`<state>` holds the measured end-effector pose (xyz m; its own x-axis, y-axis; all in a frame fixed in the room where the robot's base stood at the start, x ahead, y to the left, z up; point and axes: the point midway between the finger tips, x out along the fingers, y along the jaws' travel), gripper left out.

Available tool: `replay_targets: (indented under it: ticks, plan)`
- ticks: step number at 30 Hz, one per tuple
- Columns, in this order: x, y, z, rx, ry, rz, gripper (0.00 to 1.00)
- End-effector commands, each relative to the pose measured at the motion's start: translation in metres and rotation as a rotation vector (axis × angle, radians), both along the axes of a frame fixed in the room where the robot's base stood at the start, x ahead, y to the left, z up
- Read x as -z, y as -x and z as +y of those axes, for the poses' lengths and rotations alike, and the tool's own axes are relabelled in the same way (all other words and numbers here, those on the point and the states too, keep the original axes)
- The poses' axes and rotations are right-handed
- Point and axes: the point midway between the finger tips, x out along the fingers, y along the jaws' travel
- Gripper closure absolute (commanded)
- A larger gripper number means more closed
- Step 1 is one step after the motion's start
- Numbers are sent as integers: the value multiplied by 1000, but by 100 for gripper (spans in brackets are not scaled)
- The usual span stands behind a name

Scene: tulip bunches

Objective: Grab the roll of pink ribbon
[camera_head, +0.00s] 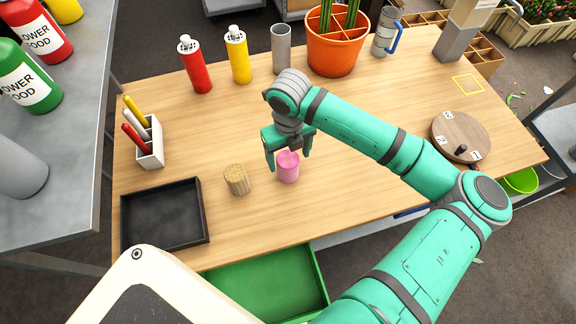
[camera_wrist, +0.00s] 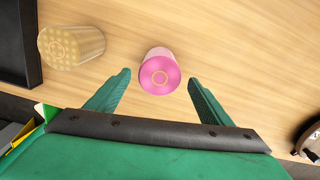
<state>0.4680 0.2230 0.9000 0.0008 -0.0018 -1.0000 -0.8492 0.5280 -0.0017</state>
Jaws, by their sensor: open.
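The roll of pink ribbon (camera_head: 288,168) stands upright on the wooden table. In the wrist view the pink roll (camera_wrist: 160,74) lies ahead of and between the fingertips, with bare table on both sides of it. My gripper (camera_head: 288,160) is open and points down just above and around the roll's area in the head view. In the wrist view my gripper (camera_wrist: 158,80) has both green fingers spread apart and holds nothing. I cannot tell how far the fingertips are above the roll.
A tan ribbed roll (camera_head: 237,180) stands just left of the pink one. A black tray (camera_head: 205,228) lies at the front left, with a white pen holder (camera_head: 152,150) behind it. A round wooden disc (camera_head: 455,128) is at the right. An open green drawer (camera_head: 318,268) is below the front edge.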

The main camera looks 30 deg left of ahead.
Motion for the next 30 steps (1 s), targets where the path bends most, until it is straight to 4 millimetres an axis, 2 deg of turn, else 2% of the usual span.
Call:
replay_targets:
  ticks: [8,18,27,30]
  plan:
    - [21,1,1,0,-2,3,26]
    - [62,1,1,1,-1,2,26]
    - [66,1,2,-2,-1,0,26]
    - [66,1,2,-2,-1,0,50]
